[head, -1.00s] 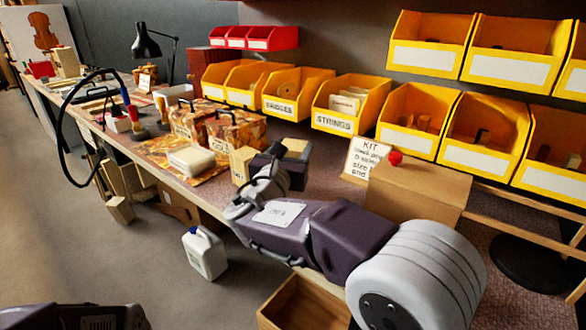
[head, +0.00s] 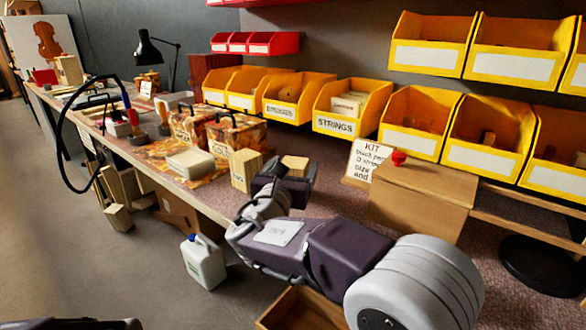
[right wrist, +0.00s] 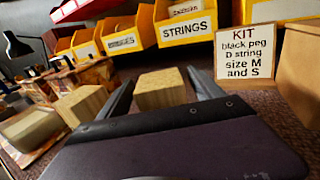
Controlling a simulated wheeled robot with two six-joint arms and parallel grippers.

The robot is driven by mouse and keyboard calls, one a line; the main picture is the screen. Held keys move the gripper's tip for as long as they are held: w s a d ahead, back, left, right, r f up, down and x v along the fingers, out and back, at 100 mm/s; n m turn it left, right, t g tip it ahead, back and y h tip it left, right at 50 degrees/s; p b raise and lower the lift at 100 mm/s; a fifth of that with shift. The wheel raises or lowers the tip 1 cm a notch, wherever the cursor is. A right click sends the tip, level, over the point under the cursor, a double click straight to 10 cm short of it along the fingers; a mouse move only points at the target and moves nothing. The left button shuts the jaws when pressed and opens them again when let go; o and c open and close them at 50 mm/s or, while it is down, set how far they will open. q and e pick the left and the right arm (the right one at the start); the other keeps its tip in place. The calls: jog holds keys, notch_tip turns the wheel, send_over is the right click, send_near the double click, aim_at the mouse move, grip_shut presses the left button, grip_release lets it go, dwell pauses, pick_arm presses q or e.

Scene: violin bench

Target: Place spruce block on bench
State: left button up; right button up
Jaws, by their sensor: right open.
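A pale wooden block (head: 295,164), which I take for the spruce block, sits at the bench (head: 325,195), between the fingers of my right gripper (head: 286,182). In the right wrist view the block (right wrist: 160,88) shows between the two spread fingers of the gripper (right wrist: 162,92), with a gap visible at its sides. The gripper is open. The block's underside is hidden behind the gripper body, so its contact with the bench cannot be seen. A second wooden block (head: 245,170) with partly hidden lettering stands just left of the gripper.
A KIT sign (head: 367,160) and a wooden box (head: 420,195) with a red knob stand right of the gripper. Yellow bins (head: 350,103) line the back. A pale stack (head: 190,163) and patterned boxes (head: 235,133) are to the left. A white jug (head: 203,262) stands on the floor.

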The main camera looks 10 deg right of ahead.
jog(key=shift+s+r, duration=0.1)
jog(key=shift+r, duration=0.2)
jog(key=p+v, duration=0.3)
jog(key=v, duration=0.8)
jog(key=shift+s+a, duration=0.1)
jog(key=shift+a, duration=0.05)
jog(key=shift+s+a, duration=0.1)
jog(key=shift+s, duration=0.15)
jog(key=shift+f, duration=0.1)
